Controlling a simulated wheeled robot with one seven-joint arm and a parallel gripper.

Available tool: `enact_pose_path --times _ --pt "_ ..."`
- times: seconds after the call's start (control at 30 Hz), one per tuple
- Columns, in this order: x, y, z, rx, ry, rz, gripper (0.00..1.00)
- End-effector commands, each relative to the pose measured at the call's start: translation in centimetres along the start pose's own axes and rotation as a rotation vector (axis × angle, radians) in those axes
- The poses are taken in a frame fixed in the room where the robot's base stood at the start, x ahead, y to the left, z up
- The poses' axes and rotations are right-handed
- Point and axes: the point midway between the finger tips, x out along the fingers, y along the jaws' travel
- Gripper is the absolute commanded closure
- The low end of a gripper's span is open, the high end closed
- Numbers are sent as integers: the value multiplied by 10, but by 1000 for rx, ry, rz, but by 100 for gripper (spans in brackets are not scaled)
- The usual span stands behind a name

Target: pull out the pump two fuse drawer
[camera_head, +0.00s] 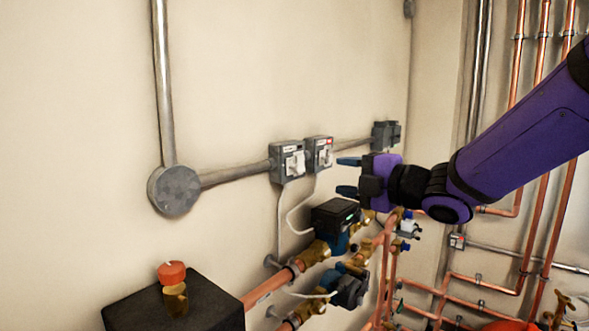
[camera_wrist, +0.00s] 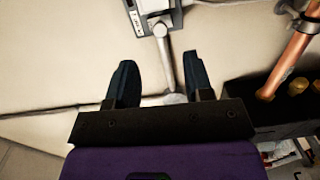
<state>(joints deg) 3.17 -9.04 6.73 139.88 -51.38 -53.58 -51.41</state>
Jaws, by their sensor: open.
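Two grey fuse boxes with white fronts are fixed side by side on the wall in the head view, a left one (camera_head: 287,162) and a right one (camera_head: 319,153) with a small red mark. Their labels are too small to read, so I cannot tell which is pump two. My gripper (camera_head: 347,176) is open and empty, just right of the right box and apart from it, fingers pointing left. In the wrist view my gripper (camera_wrist: 159,57) shows both fingers spread. A grey box with a white front (camera_wrist: 156,8) is cut off at the top edge, beyond the fingertips.
A conduit (camera_head: 235,173) runs from the left box to a round junction box (camera_head: 174,190). Another grey box (camera_head: 385,134) is behind my gripper. Pumps (camera_head: 335,217) and copper pipes (camera_head: 388,265) lie below. A black block (camera_head: 175,305) stands lower left.

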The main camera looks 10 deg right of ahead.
Motion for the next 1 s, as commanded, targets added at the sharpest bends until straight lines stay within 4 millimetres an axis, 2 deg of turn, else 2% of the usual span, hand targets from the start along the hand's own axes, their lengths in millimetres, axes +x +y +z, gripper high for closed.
enact_pose_path --times 0.27,0.7,1.0 --pt "14 0 -7 -30 54 21 53" --pt "86 1 -10 -28 51 20 53" --pt "110 2 -12 -28 50 20 53"
